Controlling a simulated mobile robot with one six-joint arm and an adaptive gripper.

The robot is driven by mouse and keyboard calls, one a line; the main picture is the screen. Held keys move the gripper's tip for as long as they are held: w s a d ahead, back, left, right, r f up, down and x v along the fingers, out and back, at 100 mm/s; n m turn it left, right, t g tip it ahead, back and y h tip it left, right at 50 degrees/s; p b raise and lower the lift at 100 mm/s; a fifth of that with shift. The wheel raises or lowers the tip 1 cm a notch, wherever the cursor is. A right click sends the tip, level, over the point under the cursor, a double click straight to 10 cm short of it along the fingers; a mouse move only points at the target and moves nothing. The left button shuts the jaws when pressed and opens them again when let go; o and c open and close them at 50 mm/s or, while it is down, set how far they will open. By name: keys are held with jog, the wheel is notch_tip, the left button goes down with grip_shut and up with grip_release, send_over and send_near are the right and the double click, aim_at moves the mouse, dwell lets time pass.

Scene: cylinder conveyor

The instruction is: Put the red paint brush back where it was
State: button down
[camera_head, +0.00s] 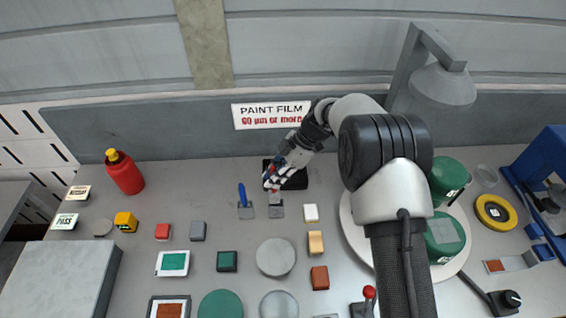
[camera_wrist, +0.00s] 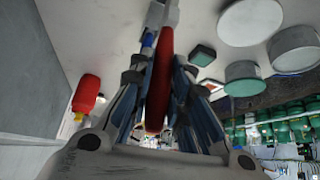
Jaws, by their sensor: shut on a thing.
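The red paint brush (camera_wrist: 160,85) is between the fingers of my gripper (camera_wrist: 160,72), its long handle running up and down the wrist view. In the head view my gripper (camera_head: 273,184) is low over the bench, just behind a small grey block (camera_head: 276,212); the brush is mostly hidden there. A blue brush (camera_head: 243,193) stands in a similar grey block (camera_head: 246,212) to the left. Its blue handle also shows left of the red one in the wrist view (camera_wrist: 147,42). I cannot tell whether the red brush touches the block.
A black tray (camera_head: 297,180) lies behind my gripper. A red bottle (camera_head: 125,174) stands left. Small coloured blocks and round discs (camera_head: 276,257) fill the bench in front. A white round plate (camera_head: 352,236) with green cans (camera_head: 444,238) and a lamp (camera_head: 442,85) are right.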

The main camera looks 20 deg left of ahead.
aim_at(276, 191)
jog(key=shift+w+f+b, duration=0.15)
jog(key=shift+f+b, duration=0.05)
jog(key=shift+f, duration=1.55)
jog(key=shift+w+f+b, duration=0.1)
jog(key=shift+f+b, duration=0.05)
jog(key=shift+f, duration=1.55)
jog(key=shift+f+b, duration=0.6)
jog(key=shift+b, duration=0.15)
jog(key=c, duration=1.4)
grip_release()
jog(key=v, duration=1.2)
jog(key=shift+s+r, duration=0.1)
